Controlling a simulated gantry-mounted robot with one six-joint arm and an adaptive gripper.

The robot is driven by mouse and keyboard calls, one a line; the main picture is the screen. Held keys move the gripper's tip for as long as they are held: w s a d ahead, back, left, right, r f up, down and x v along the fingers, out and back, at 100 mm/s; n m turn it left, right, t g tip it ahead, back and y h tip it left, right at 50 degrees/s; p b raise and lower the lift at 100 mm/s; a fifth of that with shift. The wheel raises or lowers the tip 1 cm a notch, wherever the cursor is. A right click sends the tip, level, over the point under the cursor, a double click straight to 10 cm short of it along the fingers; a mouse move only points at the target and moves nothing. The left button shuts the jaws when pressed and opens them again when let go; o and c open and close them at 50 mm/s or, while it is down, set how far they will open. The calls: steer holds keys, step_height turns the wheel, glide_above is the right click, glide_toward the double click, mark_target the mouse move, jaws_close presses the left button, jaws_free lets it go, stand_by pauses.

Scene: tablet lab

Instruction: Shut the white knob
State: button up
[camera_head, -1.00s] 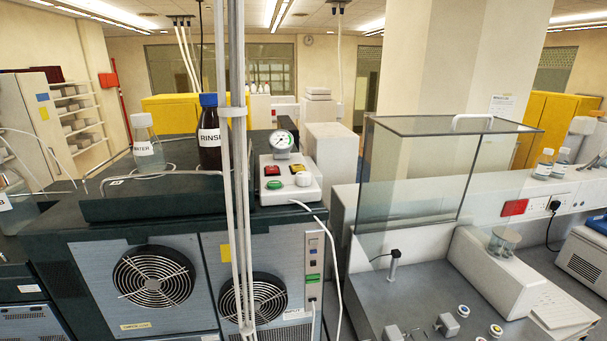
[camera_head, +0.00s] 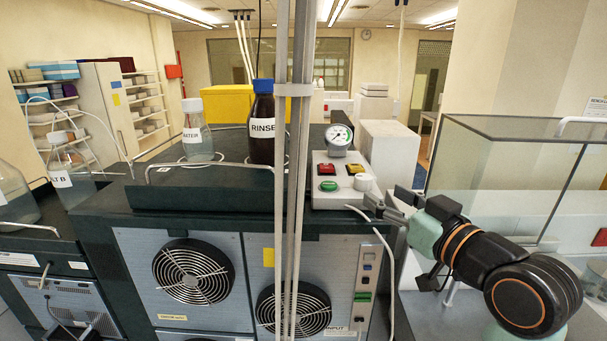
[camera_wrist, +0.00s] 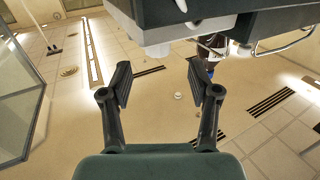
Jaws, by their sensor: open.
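The white knob (camera_head: 363,182) sits at the lower right of a light grey control box (camera_head: 322,196) on top of the dark equipment cabinet. The box also carries a round gauge (camera_head: 339,136), a red button, a yellow button and a green button. My gripper (camera_head: 375,203) is just right of and slightly below the knob, beside the box's right side; I cannot tell from the head view whether they touch. In the wrist view my gripper (camera_wrist: 158,82) has its two fingers wide apart with nothing between them. A small whitish round part (camera_wrist: 181,6) shows at the top there, perhaps the knob.
Vertical poles (camera_head: 295,150) stand in front of the cabinet. A brown RINSE bottle (camera_head: 262,125) and a clear water bottle (camera_head: 197,135) stand left of the box. A white cable (camera_head: 385,250) hangs below my gripper. A glass enclosure (camera_head: 510,160) stands to the right.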

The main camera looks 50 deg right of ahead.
mark_target(369, 182)
steer(key=shift+w+d+r, duration=0.1)
steer(key=shift+d+r, duration=0.1)
steer(key=shift+d, duration=0.15)
steer(key=shift+w+d+p, duration=0.1)
steer(key=shift+w+p, duration=0.2)
steer(key=shift+w, duration=0.1)
steer(key=p+x, duration=0.1)
steer(key=x, duration=0.4)
steer(key=shift+w+d+p, duration=0.1)
steer(key=shift+w+p, duration=0.2)
steer(key=shift+p, duration=0.1)
steer(key=shift+w+d+f, duration=0.15)
steer(key=shift+w+d, duration=0.1)
steer(key=shift+w, duration=0.2)
jaws_close()
